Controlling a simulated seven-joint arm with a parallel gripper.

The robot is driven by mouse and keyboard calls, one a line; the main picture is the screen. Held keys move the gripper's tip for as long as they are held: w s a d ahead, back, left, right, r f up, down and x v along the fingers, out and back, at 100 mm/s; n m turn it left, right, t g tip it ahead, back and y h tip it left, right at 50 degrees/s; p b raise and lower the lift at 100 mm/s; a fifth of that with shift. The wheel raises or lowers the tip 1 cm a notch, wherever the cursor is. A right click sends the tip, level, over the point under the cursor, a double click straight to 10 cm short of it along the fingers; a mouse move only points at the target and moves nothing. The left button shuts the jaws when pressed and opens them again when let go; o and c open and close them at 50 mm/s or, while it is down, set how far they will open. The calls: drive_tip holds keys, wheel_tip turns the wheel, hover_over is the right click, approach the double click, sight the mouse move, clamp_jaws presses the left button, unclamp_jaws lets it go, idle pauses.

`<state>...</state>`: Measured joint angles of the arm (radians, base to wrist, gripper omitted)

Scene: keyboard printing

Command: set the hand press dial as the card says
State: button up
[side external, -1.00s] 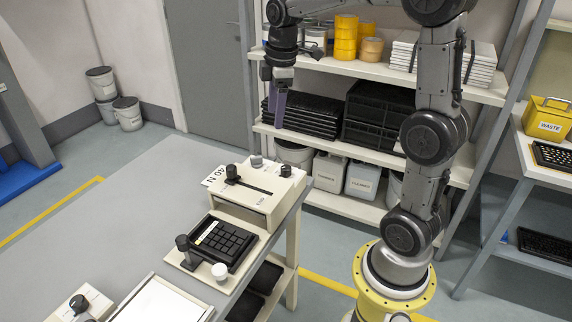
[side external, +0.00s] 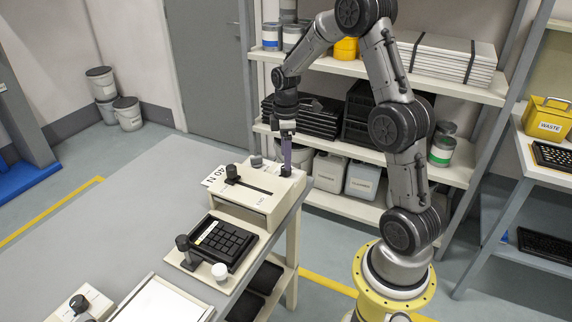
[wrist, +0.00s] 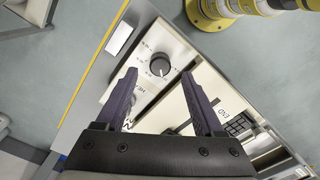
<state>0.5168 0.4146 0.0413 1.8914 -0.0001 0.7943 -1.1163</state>
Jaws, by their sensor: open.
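My gripper (side external: 286,163) is open and empty, pointing down over the dial. In the wrist view the dial shows between and beyond the fingertips (wrist: 159,74), apparently untouched.
A black keypad (side external: 222,243) in a fixture with posts stands in front of the press. A shelf rack (side external: 330,138) stands behind. The table's left part is clear.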

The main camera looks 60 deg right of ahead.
drive_tip(key=shift+f, duration=1.95)
drive_tip(key=shift+c, duration=0.3)
clamp_jaws()
